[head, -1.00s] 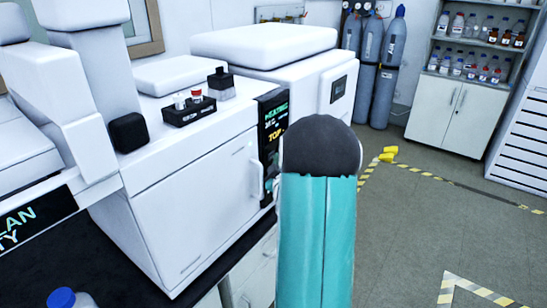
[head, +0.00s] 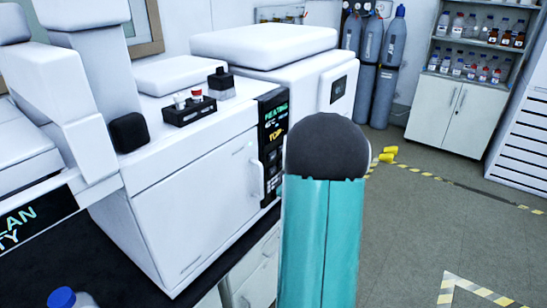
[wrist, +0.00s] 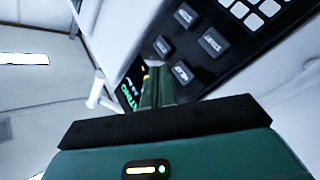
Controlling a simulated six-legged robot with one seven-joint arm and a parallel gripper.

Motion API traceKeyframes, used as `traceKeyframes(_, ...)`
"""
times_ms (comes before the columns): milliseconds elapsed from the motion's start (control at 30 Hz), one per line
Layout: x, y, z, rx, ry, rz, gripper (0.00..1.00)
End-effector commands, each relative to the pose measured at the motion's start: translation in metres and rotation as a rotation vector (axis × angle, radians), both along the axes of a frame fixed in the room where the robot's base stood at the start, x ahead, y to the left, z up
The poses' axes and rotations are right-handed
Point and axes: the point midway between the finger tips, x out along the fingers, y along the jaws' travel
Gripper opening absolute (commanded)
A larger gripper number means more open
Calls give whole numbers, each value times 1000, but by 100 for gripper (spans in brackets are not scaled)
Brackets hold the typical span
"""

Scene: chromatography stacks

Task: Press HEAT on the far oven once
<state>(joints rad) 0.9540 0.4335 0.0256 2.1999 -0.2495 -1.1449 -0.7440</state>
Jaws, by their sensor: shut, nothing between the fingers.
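A white oven (head: 190,215) with a front door and handle stands on the dark bench in the head view. Its black control panel (head: 272,140) is at its right edge, with a lit display reading HEATING in green and a yellow line below. Contact cannot be told. My arm hides the fingers in the head view.
A blue-capped bottle (head: 62,298) is at the front left. Open floor lies to the right, with gas cylinders (head: 388,75) beyond.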

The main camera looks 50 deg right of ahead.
Motion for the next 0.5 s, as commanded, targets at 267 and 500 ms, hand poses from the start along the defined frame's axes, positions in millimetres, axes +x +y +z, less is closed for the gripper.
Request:
traceKeyframes(267, -20, -2, 0, 0, -1, -1, 0)
traceKeyframes(500, -21, -2, 0, 0, -1, -1, 0)
